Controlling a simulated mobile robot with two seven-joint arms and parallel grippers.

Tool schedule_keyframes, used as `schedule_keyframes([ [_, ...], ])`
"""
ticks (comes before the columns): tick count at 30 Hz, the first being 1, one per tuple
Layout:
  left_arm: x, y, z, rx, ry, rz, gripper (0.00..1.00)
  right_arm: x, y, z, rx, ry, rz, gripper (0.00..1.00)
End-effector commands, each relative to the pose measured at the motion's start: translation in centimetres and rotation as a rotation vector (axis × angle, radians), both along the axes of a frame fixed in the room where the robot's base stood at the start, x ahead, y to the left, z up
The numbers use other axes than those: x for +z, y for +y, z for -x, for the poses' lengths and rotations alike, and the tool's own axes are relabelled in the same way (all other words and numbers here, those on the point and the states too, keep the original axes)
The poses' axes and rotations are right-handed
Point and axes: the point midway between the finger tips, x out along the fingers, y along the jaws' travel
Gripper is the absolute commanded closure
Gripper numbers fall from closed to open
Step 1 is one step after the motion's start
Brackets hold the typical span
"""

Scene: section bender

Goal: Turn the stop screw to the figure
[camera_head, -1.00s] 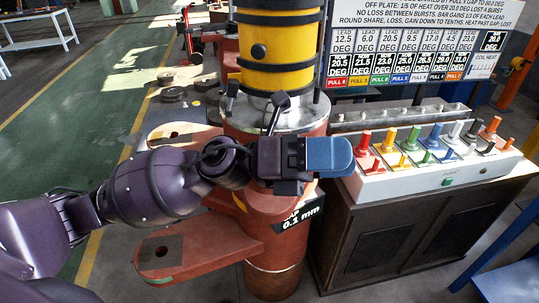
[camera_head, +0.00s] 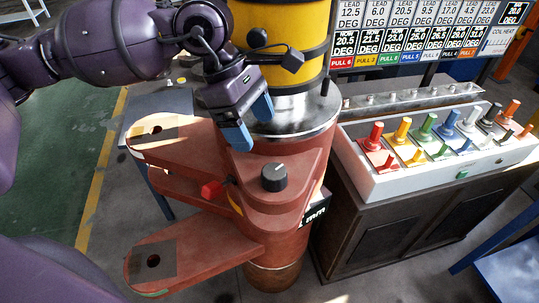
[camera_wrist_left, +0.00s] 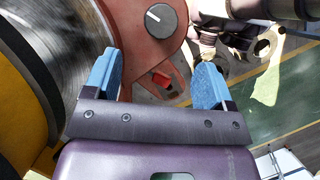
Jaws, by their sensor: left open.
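A black knob (camera_head: 273,177) with a white pointer line sits on the red cast body of the bender; it looks like the stop screw. It also shows at the top of the left wrist view (camera_wrist_left: 161,19). My left gripper (camera_head: 250,122) is open and empty, above and left of the knob, beside the steel drum rim. In the left wrist view its blue fingers (camera_wrist_left: 157,75) are spread apart, with the knob beyond them. A black gap plate (camera_head: 316,212) is partly hidden by the red body; only its "mm" end reads. My right gripper is out of view.
A small red lever (camera_head: 212,190) sticks out left of the knob. The yellow banded cylinder (camera_head: 283,65) rises behind it. A white lever console (camera_head: 400,179) on a dark cabinet stands at the right. A chart board (camera_head: 430,30) hangs behind.

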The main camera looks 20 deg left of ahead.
Motion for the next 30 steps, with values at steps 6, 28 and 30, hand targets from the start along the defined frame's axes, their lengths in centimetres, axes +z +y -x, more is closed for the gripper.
schedule_keyframes([
  [6, -1.5, -0.6, 0.0, -0.003, 0.001, -0.003, 0.23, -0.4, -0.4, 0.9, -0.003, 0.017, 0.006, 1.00],
  [28, -9.8, -4.1, 0.3, 0.000, 0.000, -0.001, 0.23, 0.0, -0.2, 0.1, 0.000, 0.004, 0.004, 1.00],
  [30, -9.9, -4.1, 0.3, 0.000, 0.000, -0.001, 0.23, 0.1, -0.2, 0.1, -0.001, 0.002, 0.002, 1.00],
])
